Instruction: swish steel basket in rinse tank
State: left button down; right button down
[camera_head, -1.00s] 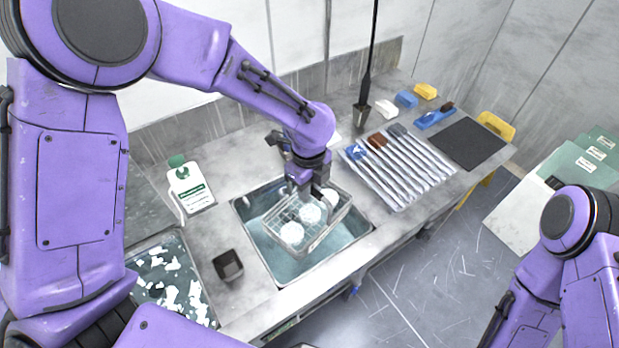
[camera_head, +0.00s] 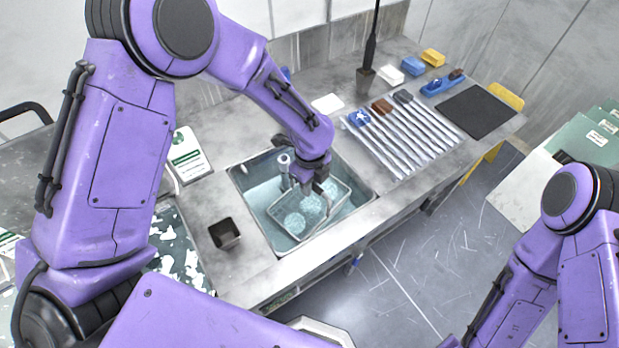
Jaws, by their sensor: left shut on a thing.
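The steel basket (camera_head: 291,236) is a wire basket with several pale round pieces in it. It sits low inside the rinse tank (camera_head: 250,205), a steel sink of bluish water, and its contents look covered by the water. My left gripper (camera_head: 318,188) is shut on the basket's far upper part, at the tank; the fingertips are partly hidden by the wrist. My right arm shows at the lower right, but its gripper is out of the picture.
A small dark cup (camera_head: 224,234) stands left of the tank. A ribbed drainer (camera_head: 405,135) with coloured blocks lies to the right, with a black mat (camera_head: 476,111) beyond. A dark rod (camera_head: 370,55) stands at the back.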

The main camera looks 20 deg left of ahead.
pick_arm(q)
jog(key=shift+f+b, duration=1.55)
jog(key=shift+f, duration=1.6)
jog(key=shift+w+r, duration=0.1)
notch_tip(320, 180, up, 2)
jog(key=shift+r+p, duration=0.1)
jog(key=shift+p, duration=1.15)
jog(key=shift+f+b, duration=0.7)
jog(key=shift+f, duration=0.55)
jog(key=shift+r, duration=0.15)
